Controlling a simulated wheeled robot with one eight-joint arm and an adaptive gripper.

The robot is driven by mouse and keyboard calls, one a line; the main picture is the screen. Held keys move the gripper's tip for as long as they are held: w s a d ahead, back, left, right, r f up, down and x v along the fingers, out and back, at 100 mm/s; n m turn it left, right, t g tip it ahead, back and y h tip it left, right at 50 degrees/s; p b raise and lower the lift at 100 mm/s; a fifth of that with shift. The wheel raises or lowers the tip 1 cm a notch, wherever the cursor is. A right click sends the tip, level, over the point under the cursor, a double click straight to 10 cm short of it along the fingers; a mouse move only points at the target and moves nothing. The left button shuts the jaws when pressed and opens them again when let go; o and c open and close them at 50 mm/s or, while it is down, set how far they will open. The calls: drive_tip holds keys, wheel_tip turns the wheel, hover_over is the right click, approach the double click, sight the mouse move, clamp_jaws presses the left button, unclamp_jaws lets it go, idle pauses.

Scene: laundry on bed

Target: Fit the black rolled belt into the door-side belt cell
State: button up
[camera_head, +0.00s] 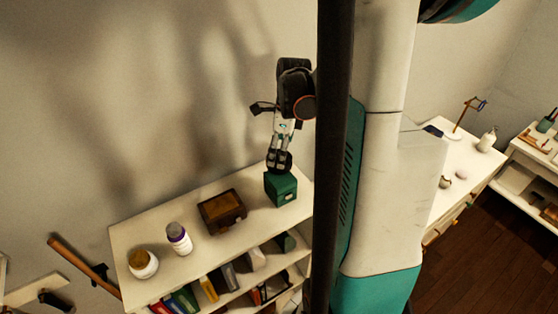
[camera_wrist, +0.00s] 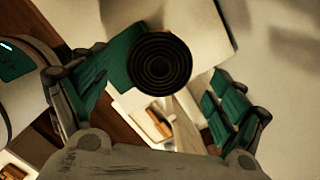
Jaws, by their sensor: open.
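The black rolled belt (camera_wrist: 160,64) shows in the wrist view as a dark round coil with its spiral facing the camera. In the head view, my gripper (camera_head: 280,158) points down just above a green box (camera_head: 281,189) at the right end of a white shelf top. I cannot identify the door-side belt cell in either view.
The white shelf unit (camera_head: 158,224) also bears a brown box (camera_head: 221,211), a purple-capped bottle (camera_head: 178,238) and a jar (camera_head: 143,264). A wall stands close behind. Another white table (camera_head: 462,172) with small items is at right, past my column.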

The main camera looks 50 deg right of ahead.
drive_tip(key=shift+w+f, duration=0.1)
drive_tip(key=shift+f, duration=1.2)
drive_tip(key=shift+a, duration=0.1)
drive_tip(key=c, duration=1.3)
drive_tip(key=shift+r, duration=0.1)
drive_tip(key=shift+c, duration=0.2)
